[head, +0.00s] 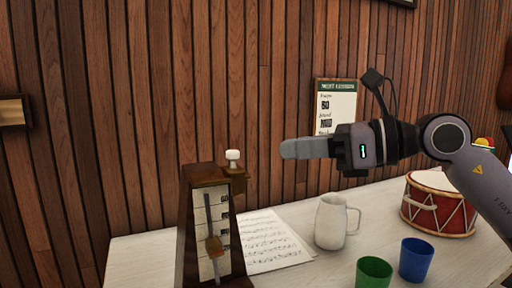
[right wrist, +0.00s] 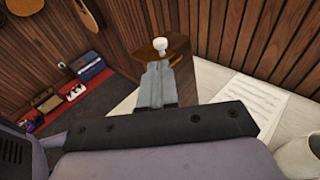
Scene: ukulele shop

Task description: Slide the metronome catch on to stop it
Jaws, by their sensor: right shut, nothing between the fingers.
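The metronome (head: 205,225) stands on the table at the lower middle of the head view, a dark wooden tapering case with a pale scale and a pendulum. Its catch, a white knob (head: 233,156), sits on a small wooden bracket at the upper right of the case. In the right wrist view the knob (right wrist: 160,45) shows just beyond my fingertips. My right gripper (head: 284,149) is shut and empty, pointing left, to the right of the knob and about level with it in the head view. A gap shows between them there. My left gripper is not in view.
A white mug (head: 331,222), a green cup (head: 373,272), a blue cup (head: 415,259) and a red drum (head: 438,205) stand on the white table (head: 140,262). Sheet music (head: 268,241) lies behind the metronome. A wood-panelled wall rises behind.

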